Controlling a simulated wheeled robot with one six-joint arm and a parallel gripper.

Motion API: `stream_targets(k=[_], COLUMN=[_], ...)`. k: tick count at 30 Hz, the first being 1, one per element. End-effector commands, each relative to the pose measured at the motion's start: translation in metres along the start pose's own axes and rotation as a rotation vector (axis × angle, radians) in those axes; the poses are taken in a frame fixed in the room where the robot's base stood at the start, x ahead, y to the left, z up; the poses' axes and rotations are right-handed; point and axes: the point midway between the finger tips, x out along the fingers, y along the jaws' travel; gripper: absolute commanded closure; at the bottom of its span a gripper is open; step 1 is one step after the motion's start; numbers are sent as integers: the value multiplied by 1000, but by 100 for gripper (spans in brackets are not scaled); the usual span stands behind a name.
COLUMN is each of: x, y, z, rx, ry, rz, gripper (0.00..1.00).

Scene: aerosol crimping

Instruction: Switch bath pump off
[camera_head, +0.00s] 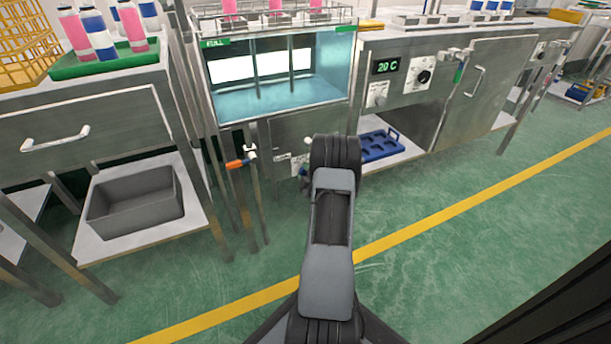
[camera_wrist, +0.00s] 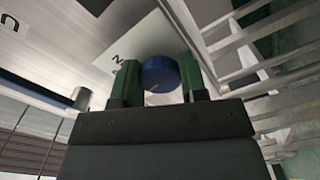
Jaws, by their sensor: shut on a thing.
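In the wrist view a round blue knob (camera_wrist: 160,75) sits between the two green fingers of my gripper (camera_wrist: 158,84). The fingers are shut on the knob, one on each side. A small light pointer mark shows on the knob. Part of a white label (camera_wrist: 150,45) with dark lettering is beside it, too cut off to read fully. In the head view my arm hides the knob and most of my gripper, at the lower metal panel (camera_head: 285,133) under the bath (camera_head: 300,98). The bath holds clear bluish water.
An orange-handled valve (camera_head: 238,163) is on the pipes left of the panel. A blue tray (camera_head: 381,146) lies on the low shelf at right. A grey bin (camera_head: 135,203) is on the left shelf. The green floor in front is clear, with a yellow line.

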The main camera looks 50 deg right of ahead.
Motion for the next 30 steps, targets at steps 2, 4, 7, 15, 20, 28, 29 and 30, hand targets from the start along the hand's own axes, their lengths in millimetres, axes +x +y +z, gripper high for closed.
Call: stream_targets(k=[2, 4, 7, 15, 20, 28, 29, 30], x=[0, 0, 0, 0, 0, 0, 0, 0], y=[-1, -1, -1, -1, -1, -1, -1, -1], z=[0, 0, 0, 0, 0, 0, 0, 0], rx=[-58, -108, -170, -282, -313, -326, -326, -326], ry=[0, 0, 0, 0, 0, 0, 1, 1], rz=[-4, -4, -4, -4, -4, -3, -3, -3], gripper=[84, 84, 84, 84, 84, 84, 84, 84])
